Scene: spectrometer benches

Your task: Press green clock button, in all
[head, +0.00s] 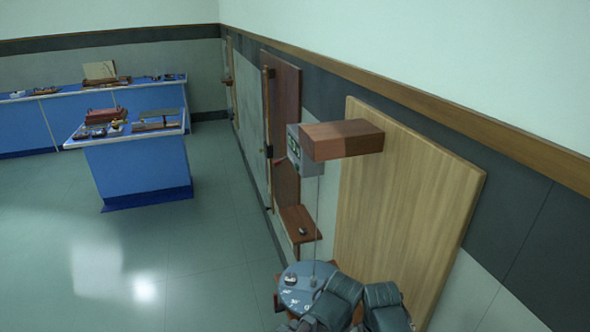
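A grey box-shaped clock (305,154) is mounted by the wall in the middle right of the head view. Its front faces left and is seen at a steep angle, with a small green patch that looks like a display. A reddish-brown wooden block (340,139) juts out in front of its upper right part. I cannot make out a separate green button at this size. Dark teal links of my arms show at the bottom edge, well below the clock. No gripper fingers can be made out.
A wooden board (405,210) stands on the right wall. Blue benches (140,168) with instruments stand at the left. The floor between is clear.

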